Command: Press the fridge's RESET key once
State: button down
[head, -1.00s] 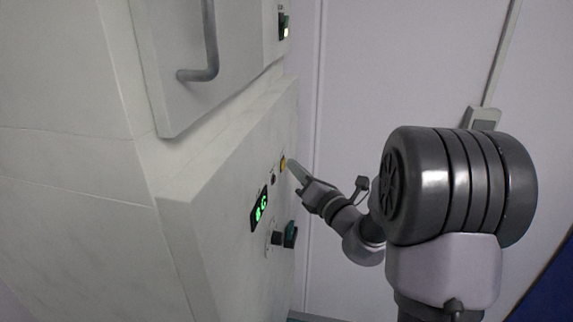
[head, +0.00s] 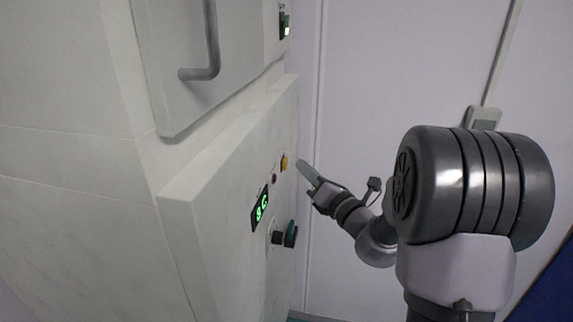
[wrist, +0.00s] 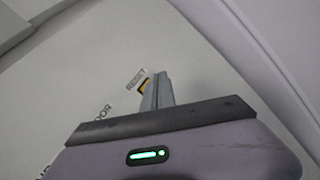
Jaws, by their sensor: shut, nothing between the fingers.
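The RESET key (head: 284,162) is a small yellow key on the light panel of the fridge (head: 228,165), above the green display. In the wrist view the yellow key (wrist: 145,86) shows beside the RESET label, partly hidden by my fingers. My gripper (head: 300,163) is shut and empty. In the head view its tip is just right of the key, with a small gap between them. My closed fingers (wrist: 157,90) also show in the wrist view, pointing toward the panel.
A door with a grey handle (head: 212,45) juts out above. A pale wall stands behind my arm.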

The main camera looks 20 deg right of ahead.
jog(key=s+d, duration=0.2)
jog(key=d, duration=0.1)
jog(key=shift+s+d, duration=0.2)
jog(key=shift+d, duration=0.1)
dwell(0.7)
